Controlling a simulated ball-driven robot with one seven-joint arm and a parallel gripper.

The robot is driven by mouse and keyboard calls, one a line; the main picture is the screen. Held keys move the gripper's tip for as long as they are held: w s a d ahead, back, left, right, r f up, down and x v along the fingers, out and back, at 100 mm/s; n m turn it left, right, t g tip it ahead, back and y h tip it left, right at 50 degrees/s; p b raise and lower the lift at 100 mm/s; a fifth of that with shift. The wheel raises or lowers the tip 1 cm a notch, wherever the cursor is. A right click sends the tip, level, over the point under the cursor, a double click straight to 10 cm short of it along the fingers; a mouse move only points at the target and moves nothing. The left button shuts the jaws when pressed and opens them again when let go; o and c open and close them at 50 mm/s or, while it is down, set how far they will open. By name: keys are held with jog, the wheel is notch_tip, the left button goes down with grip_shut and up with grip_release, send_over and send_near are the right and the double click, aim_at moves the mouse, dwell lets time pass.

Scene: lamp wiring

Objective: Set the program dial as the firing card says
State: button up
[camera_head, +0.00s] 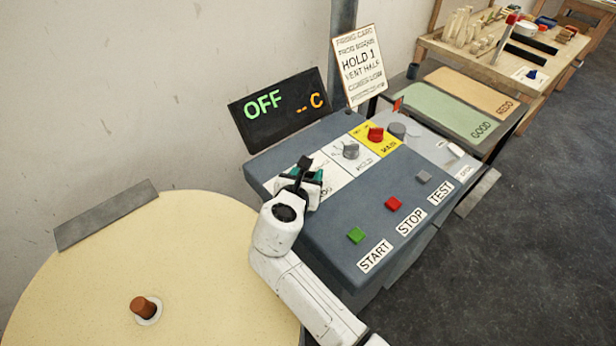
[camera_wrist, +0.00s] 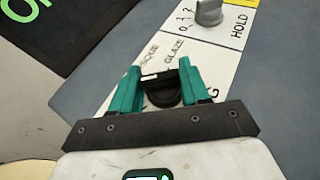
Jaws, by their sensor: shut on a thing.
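The black program dial (camera_wrist: 163,98) sits on a white plate between the teal fingers of my gripper (camera_wrist: 159,78), which is shut on it. Bisque and glaze labels show just beyond the dial in the wrist view; which mark it points at is hard to tell. In the head view my gripper (camera_head: 304,180) is over the left end of the grey console, hiding most of the dial.
The grey hold dial (camera_head: 351,151) and a red knob (camera_head: 375,134) on yellow are right of my gripper. Green start (camera_head: 356,235), red stop (camera_head: 393,203) and grey test (camera_head: 424,177) buttons line the front. The display (camera_head: 280,106) reads OFF. A round cream lid (camera_head: 90,270) lies left.

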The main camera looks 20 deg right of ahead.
jog(key=m+g+h, duration=0.1)
jog(key=m, duration=0.1)
jog(key=m+g+h+b, duration=0.1)
jog(key=g, duration=0.1)
jog(key=m+g+h, duration=0.2)
jog(key=shift+w+m, duration=0.25)
jog(key=shift+m, duration=0.05)
jog(key=m+g+b, duration=0.2)
jog(key=m+g+h+b, duration=0.1)
jog(key=g+b, duration=0.1)
jog(key=shift+f+m+g, duration=0.2)
jog(key=shift+m+g, duration=0.1)
jog(key=shift+m, duration=0.1)
jog(key=shift+d+r+m+g+b, duration=0.1)
jog(key=shift+m+g+b, duration=0.7)
jog(key=shift+g+b, duration=0.2)
jog(key=o, duration=1)
jog(key=shift+d, duration=0.1)
jog(key=shift+r, duration=0.1)
jog(key=b+v, duration=0.2)
jog(key=v, duration=0.9)
jog(key=shift+w, duration=0.1)
